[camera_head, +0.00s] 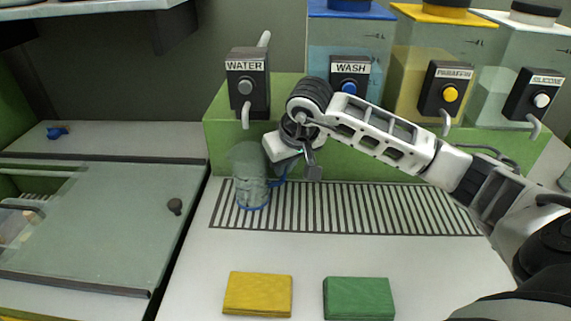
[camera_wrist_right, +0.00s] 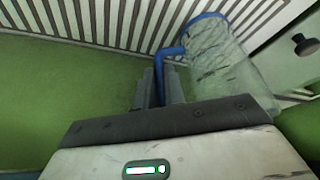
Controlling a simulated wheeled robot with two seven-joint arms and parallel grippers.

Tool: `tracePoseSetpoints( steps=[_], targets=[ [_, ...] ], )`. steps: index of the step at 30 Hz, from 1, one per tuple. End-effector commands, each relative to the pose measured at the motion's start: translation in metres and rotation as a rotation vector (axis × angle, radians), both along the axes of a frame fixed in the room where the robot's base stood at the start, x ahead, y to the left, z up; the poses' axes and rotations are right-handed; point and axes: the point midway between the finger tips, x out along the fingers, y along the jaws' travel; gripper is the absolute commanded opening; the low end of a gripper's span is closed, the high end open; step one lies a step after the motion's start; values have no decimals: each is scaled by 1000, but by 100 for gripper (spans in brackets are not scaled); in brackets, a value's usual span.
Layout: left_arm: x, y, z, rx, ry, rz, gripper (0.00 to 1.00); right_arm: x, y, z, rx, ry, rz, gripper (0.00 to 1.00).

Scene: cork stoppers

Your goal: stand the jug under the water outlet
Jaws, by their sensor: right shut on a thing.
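The clear jug (camera_head: 252,178) with a blue base and blue handle stands upright on the striped grate, at its left end, below the WATER outlet (camera_head: 245,116). My right gripper (camera_head: 290,172) is beside the jug on its right and is shut on the blue handle. In the right wrist view the jug (camera_wrist_right: 222,60) is at the upper right, and the fingers of my right gripper (camera_wrist_right: 163,85) meet the blue handle. Whether the base rests fully on the grate is hard to tell. My left gripper is not in view.
WASH (camera_head: 350,75), yellow-button (camera_head: 444,90) and SILICONE (camera_head: 535,97) dispensers stand to the right along the green ledge. The grate (camera_head: 400,210) is clear to the right of the jug. A yellow block (camera_head: 257,294) and a green block (camera_head: 358,298) lie in front.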

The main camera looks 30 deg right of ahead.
Motion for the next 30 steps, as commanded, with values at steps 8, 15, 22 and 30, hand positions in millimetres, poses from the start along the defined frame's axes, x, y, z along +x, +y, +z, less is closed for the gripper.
tracePoseSetpoints(
  steps=[8,15,22,30],
  targets=[
    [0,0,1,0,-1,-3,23,0,0,0,1,0,0,33],
    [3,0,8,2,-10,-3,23,-1,0,9,1,-2,0,33],
    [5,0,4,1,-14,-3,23,-18,1,51,-1,-8,1,33],
    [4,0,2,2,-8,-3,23,-39,2,99,0,-4,0,33]
  ],
)
